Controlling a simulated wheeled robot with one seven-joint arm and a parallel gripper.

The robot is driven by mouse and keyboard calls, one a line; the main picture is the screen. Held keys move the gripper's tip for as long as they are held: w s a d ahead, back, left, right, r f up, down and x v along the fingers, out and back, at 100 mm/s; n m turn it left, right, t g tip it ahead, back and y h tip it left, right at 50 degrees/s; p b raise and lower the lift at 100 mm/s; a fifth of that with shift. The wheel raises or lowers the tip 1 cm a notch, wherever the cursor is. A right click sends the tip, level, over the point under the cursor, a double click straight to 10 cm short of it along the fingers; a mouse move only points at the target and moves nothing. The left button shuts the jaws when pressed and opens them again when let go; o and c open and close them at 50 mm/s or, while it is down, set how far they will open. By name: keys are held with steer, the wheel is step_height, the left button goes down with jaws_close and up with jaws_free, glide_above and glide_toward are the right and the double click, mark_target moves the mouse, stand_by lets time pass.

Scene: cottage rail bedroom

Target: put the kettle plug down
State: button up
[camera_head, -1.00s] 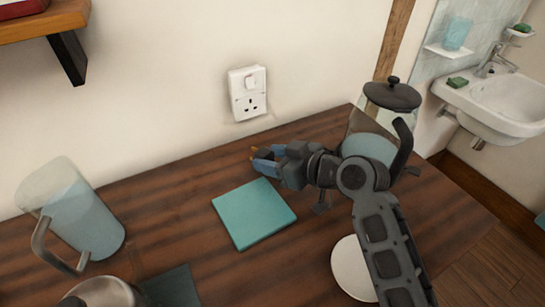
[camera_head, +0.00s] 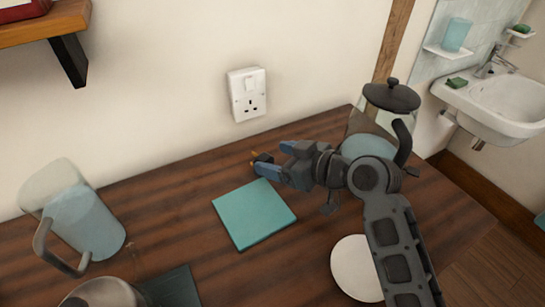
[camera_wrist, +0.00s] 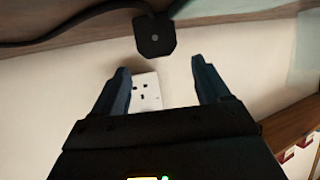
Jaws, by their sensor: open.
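The black kettle plug (camera_head: 263,158) lies on the wooden worktop (camera_head: 165,205) near the wall, its brass pins showing. In the wrist view the plug (camera_wrist: 155,38) is a dark square block with a black cable (camera_wrist: 75,32) beside it. My gripper (camera_head: 277,159) is open, just right of the plug. In the wrist view the two fingers (camera_wrist: 160,66) are spread apart with nothing between them, and the plug is beyond their tips. The wall socket (camera_head: 247,94) is empty; it also shows in the wrist view (camera_wrist: 146,92).
A teal square mat (camera_head: 254,213) lies in front of the plug. A glass pot with a black lid (camera_head: 391,96) stands behind my arm. A white disc (camera_head: 352,267) lies at the front. A clear jug (camera_head: 85,222) and a metal vessel (camera_head: 102,294) are at left. A basin (camera_head: 505,100) is at far right.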

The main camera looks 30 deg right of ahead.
steer(key=v, duration=1)
steer(key=shift+b, duration=0.45)
